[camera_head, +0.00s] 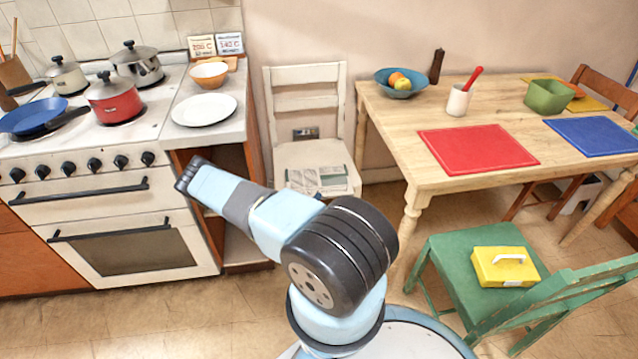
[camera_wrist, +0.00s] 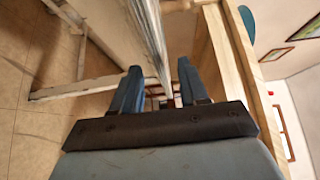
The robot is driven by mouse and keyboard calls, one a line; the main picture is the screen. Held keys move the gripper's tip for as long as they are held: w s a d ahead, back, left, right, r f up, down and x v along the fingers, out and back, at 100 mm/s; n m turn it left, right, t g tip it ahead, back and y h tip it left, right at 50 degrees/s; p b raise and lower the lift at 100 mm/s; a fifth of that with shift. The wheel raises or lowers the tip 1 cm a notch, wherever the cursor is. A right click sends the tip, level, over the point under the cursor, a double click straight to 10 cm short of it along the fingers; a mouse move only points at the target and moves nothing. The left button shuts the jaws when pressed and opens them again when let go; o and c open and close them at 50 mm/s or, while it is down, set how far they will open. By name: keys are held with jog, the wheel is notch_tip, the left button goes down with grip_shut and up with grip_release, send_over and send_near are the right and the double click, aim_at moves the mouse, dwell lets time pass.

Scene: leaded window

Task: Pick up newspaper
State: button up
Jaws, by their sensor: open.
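A folded newspaper (camera_head: 318,181) with grey print lies flat on the seat of a white wooden chair (camera_head: 305,103) against the wall. In the wrist view my gripper (camera_wrist: 160,76) is open, with its two dark blue fingers apart and no held object visible between them. White painted chair parts (camera_wrist: 105,22) show beyond the fingers. In the head view my arm reaches up and left in front of the chair.
The wooden table (camera_head: 392,112) stands close on the chair's right, and its edge (camera_wrist: 236,62) is near the right finger. A counter (camera_head: 208,128) with a white plate (camera_head: 204,110) is on the left. A green chair (camera_head: 460,262) holds a yellow box (camera_head: 505,267).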

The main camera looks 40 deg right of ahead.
jog(key=shift+x, duration=2.05)
jog(key=shift+f, duration=0.1)
jog(key=shift+c, duration=0.4)
grip_shut()
